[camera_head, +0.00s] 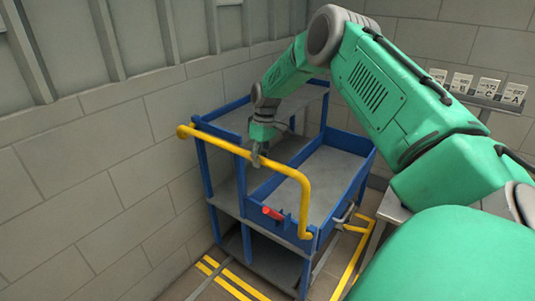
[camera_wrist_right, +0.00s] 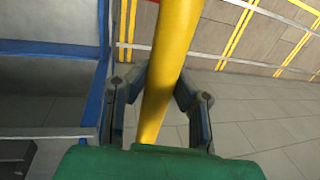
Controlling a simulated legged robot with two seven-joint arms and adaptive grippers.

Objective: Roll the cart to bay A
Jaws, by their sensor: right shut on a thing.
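A blue cart (camera_head: 203,166) with grey shelves stands in the corner in the head view. Its yellow handle (camera_head: 303,190) runs along the near side. My right gripper (camera_head: 257,160) is at the handle's middle stretch. In the right wrist view the yellow handle (camera_wrist_right: 172,65) passes between the fingers of my right gripper (camera_wrist_right: 158,85), which are shut on it. The cart's blue frame (camera_wrist_right: 97,85) shows to the left there. A card lettered A (camera_head: 513,94) is on the right wall in the head view. My left gripper is not in view.
Yellow floor lines (camera_head: 228,281) lie around the cart's foot. Grey block walls (camera_head: 75,190) stand close on the left and behind. A red knob (camera_head: 272,213) is on the cart's near side. A grey surface (camera_head: 393,207) is at the right, partly hidden by my arm.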

